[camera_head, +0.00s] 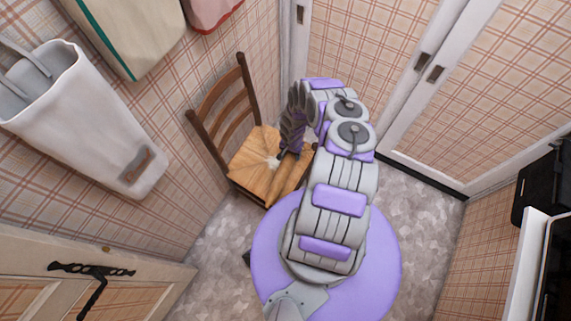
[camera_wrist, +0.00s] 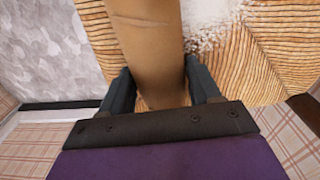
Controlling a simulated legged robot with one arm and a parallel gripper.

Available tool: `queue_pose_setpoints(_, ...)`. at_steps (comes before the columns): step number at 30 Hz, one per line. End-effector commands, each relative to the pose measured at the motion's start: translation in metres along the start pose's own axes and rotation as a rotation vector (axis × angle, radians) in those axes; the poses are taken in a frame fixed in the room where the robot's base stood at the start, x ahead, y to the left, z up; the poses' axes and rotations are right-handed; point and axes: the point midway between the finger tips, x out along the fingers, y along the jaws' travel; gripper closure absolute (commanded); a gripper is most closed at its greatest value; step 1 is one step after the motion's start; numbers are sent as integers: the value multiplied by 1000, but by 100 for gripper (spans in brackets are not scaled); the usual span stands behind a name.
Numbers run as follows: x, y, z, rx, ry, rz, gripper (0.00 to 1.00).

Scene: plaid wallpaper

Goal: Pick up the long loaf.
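The long loaf (camera_wrist: 150,30) is a smooth tan-brown loaf with a score mark, in the upper middle of the wrist view. My gripper (camera_wrist: 158,78) has one dark finger on each side of it. The loaf fills the gap, and both fingers look to be against its sides, so the gripper looks shut on it. The loaf's near end is hidden behind the gripper's palm. It lies over the wooden chair seat (camera_wrist: 265,60), and I cannot tell whether it rests on it.
A white floury patch (camera_wrist: 208,22) lies on the seat beside the loaf. The chair stands near the plaid walls. A white bag-like holder (camera_head: 95,120) hangs at the left. A white door (camera_head: 450,90) is behind at the right. Grey floor (camera_head: 425,210) is clear right of my body.

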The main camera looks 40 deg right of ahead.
Motion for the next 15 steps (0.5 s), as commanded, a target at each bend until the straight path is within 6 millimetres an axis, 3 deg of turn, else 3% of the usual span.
queue_pose_setpoints(2,0,0,0,2,-1,-1,46)
queue_pose_setpoints(15,0,0,0,1,0,1,88)
